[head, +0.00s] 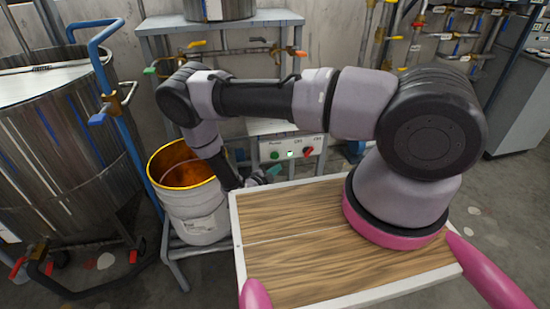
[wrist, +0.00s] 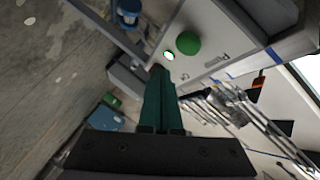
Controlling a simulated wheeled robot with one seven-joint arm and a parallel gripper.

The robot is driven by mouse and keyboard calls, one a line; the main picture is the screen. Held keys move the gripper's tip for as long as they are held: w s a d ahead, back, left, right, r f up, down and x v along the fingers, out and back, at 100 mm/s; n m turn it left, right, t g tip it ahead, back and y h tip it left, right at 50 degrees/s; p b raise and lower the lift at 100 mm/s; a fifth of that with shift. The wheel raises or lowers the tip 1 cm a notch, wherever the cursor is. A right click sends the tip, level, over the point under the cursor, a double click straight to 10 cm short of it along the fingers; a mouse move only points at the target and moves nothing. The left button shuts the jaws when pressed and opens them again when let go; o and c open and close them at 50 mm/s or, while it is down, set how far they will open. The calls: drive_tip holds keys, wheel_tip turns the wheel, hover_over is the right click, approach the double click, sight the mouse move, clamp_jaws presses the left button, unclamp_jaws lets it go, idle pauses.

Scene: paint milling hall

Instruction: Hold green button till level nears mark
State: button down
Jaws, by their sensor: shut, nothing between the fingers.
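In the head view the white control panel (head: 318,142) carries a green button (head: 275,155), a small lit lamp (head: 291,153) and a red knob (head: 308,151). The green button (wrist: 188,43) and the glowing lamp (wrist: 168,56) also show in the wrist view. My gripper (wrist: 159,70) is shut and empty; its teal fingertips point at the panel beside the lamp, off the button. I cannot tell the gap to the panel. The white bucket (head: 197,211) has a yellow rim and an orange-brown inside; a level mark cannot be made out.
The bucket stands on a grey metal stand left of my gripper. A large steel tank (head: 65,140) with a blue pipe (head: 128,150) is at the left. A metal table (head: 160,24) stands behind my arm. Valves and pipes line the back wall.

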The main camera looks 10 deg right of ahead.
sight(275, 156)
drive_tip(key=shift+w, duration=1.65)
drive_tip(key=shift+w, duration=0.15)
idle(0.7)
drive_tip(key=shift+w, duration=0.25)
drive_tip(key=shift+w, duration=0.5)
idle(4.8)
